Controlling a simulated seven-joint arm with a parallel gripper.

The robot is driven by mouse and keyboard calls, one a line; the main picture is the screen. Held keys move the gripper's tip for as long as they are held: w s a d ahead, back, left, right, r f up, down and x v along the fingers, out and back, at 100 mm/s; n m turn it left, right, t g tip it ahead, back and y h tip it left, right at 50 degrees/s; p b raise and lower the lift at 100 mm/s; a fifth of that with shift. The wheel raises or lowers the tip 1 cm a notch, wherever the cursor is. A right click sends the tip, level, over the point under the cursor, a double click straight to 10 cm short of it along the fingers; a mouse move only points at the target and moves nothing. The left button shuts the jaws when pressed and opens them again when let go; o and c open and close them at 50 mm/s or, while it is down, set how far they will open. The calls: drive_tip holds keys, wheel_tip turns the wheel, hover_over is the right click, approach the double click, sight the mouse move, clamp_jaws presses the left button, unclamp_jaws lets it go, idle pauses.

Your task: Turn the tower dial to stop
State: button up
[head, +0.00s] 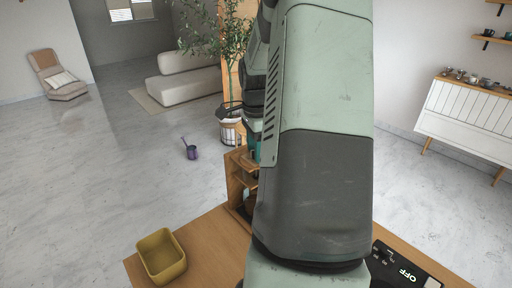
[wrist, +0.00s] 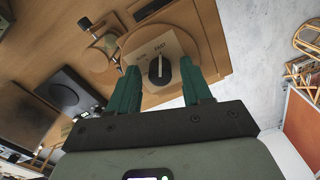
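The tower dial (wrist: 160,71) is a black knob with a white pointer line, on a beige plate (wrist: 172,45) with small dark lettering. One label seems to read FAST; the others are too small to read. My gripper (wrist: 161,82) is open, with one green finger on each side of the dial in the wrist view. I cannot tell whether either finger touches it. In the head view the wooden tower (head: 236,184) shows only partly, left of my arm. My arm hides the dial and most of the gripper there.
A yellow bin (head: 162,257) stands on the wooden counter (head: 213,232) at the left. A potted plant (head: 230,132) stands on the floor beyond the tower. A purple object (head: 190,150) lies on the floor.

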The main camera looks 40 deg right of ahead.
clamp_jaws()
drive_tip(key=shift+n, duration=0.3)
drive_tip(key=n, duration=0.4)
drive_tip(key=shift+n, duration=0.3)
drive_tip(key=n, duration=1.1)
drive_tip(key=shift+n, duration=0.4)
drive_tip(key=n, duration=0.7)
